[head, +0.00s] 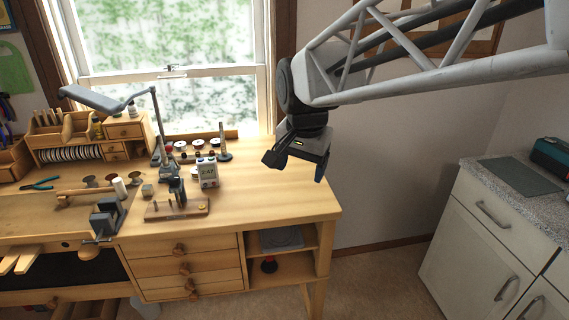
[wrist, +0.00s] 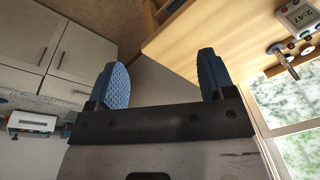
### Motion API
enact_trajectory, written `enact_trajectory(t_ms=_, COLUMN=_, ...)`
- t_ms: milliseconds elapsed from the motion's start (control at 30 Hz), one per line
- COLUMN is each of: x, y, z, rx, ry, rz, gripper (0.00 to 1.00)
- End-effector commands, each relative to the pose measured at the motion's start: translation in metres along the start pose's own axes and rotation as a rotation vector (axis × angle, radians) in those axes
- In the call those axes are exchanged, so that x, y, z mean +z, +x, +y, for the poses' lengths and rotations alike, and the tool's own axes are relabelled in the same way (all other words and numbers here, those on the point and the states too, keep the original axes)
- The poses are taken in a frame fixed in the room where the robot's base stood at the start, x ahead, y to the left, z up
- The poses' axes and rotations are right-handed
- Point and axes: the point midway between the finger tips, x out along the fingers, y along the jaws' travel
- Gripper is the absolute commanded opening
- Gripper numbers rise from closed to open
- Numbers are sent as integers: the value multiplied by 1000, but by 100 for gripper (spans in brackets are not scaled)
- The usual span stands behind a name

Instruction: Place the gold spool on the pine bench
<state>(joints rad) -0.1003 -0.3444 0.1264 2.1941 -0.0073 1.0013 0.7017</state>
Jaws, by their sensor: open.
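The pine bench (head: 285,195) stands under the window, with a clear stretch of top at its right end. Its wooden edge also shows at the upper right of the wrist view (wrist: 195,45). My gripper (head: 295,166) is above and beyond the bench's right end. Its two blue fingers are spread with nothing between them in the wrist view (wrist: 163,78). I cannot pick out a gold spool for certain.
A digital clock (head: 208,172), a wooden stand (head: 177,209), a lamp (head: 157,115) and a vise (head: 107,217) occupy the bench. A row of spools (head: 198,145) stands at the back. A white cabinet (head: 485,225) with a speckled counter is at the right.

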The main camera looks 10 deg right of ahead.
Motion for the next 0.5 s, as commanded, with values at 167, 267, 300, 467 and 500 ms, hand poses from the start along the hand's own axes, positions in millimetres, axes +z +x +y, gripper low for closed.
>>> enact_trajectory(t_ms=167, x=34, y=2, z=45, rx=-6, ry=-147, rz=18, gripper=76)
enact_trajectory(t_ms=267, x=52, y=6, z=68, rx=-8, ry=-231, rz=30, gripper=76)
enact_trajectory(t_ms=300, x=60, y=8, z=77, rx=-8, ry=-266, rz=34, gripper=76)
enact_trajectory(t_ms=467, x=90, y=18, z=111, rx=-7, ry=-399, rz=50, gripper=76)
enact_trajectory(t_ms=500, x=98, y=20, z=118, rx=-6, ry=-429, rz=54, gripper=76)
